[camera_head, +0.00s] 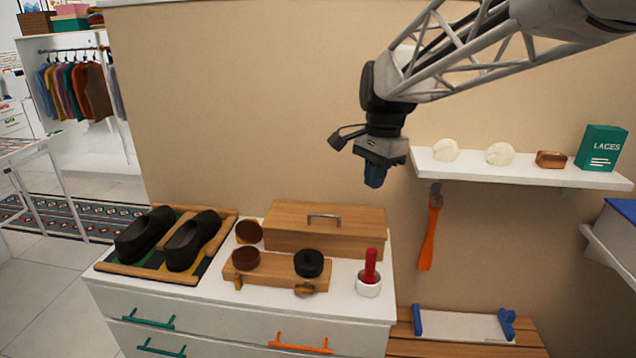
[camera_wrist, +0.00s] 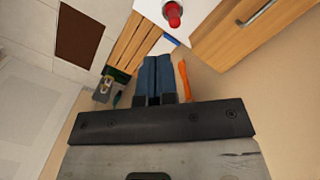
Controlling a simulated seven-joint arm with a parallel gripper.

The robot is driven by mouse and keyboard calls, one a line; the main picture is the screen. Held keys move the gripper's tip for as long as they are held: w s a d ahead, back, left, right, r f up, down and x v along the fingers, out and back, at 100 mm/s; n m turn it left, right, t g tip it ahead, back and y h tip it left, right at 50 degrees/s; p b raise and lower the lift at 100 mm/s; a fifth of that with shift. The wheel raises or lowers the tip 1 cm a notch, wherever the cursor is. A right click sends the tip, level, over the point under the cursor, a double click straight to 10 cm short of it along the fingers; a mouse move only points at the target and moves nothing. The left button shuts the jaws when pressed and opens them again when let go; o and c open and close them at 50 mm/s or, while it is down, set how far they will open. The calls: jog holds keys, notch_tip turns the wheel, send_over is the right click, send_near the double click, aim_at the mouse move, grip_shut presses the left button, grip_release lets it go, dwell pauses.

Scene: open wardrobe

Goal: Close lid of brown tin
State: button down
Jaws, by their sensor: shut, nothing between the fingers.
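A brown round tin (camera_head: 246,260) sits on the left of a low wooden stand (camera_head: 275,278) on the white drawer cabinet. A brown round piece (camera_head: 249,232) is just behind it, tilted up; it looks like a raised lid, but I cannot tell whether it is joined to the tin. My gripper (camera_head: 375,178) is shut and empty, high above and to the right of the tin, pointing down. Its closed blue fingers also show in the wrist view (camera_wrist: 157,80). The tin is not visible in the wrist view.
A black round tin (camera_head: 309,263) shares the stand. A wooden box (camera_head: 325,235) stands behind, a red-handled brush in a white cup (camera_head: 369,275) to the right, black shoes (camera_head: 190,240) to the left. A wall shelf (camera_head: 520,172) and orange shoehorn (camera_head: 431,230) are at the right.

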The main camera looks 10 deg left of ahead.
aim_at(251, 229)
jog(key=w+a+f+m+g, duration=0.1)
jog(key=w+a+f+m, duration=0.2)
jog(key=w+a, duration=0.4)
jog(key=w+a+f+m+g, duration=0.1)
jog(key=w+a+f+m, duration=0.2)
jog(key=w+a, duration=0.4)
jog(key=w+a+f+m+g, duration=0.1)
jog(key=w+a+f+m, duration=0.2)
jog(key=a, duration=1.6)
jog(key=w+f, duration=0.2)
jog(key=w, duration=0.2)
jog(key=shift+w+f+g+h, duration=0.2)
jog(key=shift+f+g+h, duration=0.1)
jog(key=shift+h, duration=0.1)
jog(key=shift+a, duration=0.1)
jog(key=shift+s+f, duration=1.3)
jog(key=shift+f, duration=0.25)
jog(key=shift+s+f, duration=1.25)
jog(key=shift+f, duration=0.3)
jog(key=shift+s+f, duration=1.3)
jog(key=shift+f, duration=0.25)
